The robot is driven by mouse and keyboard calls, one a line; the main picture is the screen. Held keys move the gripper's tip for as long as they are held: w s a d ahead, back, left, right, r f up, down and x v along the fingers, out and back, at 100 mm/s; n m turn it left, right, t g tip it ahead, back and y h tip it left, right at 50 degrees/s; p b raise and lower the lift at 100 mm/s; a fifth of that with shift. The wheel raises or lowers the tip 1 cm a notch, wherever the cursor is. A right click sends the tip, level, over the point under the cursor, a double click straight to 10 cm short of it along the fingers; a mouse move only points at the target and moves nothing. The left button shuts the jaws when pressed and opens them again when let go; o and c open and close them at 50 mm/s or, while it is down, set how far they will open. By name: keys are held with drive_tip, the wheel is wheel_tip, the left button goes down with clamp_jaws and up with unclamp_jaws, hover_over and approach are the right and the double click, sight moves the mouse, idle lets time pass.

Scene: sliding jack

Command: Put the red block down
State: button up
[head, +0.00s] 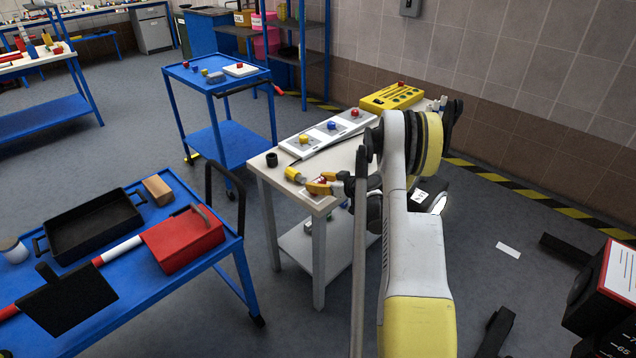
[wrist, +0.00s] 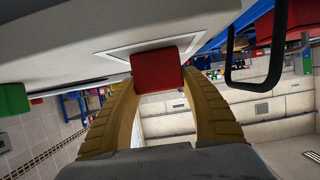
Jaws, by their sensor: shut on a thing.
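The red block (wrist: 157,70) sits between the two yellow fingers of my gripper (wrist: 160,85) in the wrist view. My gripper is shut on it. In the head view my gripper (head: 320,186) is low over the front corner of the white-topped table (head: 262,174), and the block is mostly hidden by the fingers. I cannot tell whether the block touches the surface.
A yellow piece (head: 293,174) and a black cylinder (head: 271,159) stand close by on the table. Behind them is a white panel (head: 327,133) with coloured blocks, and a yellow box (head: 391,97). A green block (wrist: 12,98) shows at the wrist view's left. A blue cart (head: 110,310) stands front left.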

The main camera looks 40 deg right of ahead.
drive_tip(key=o, duration=1.1)
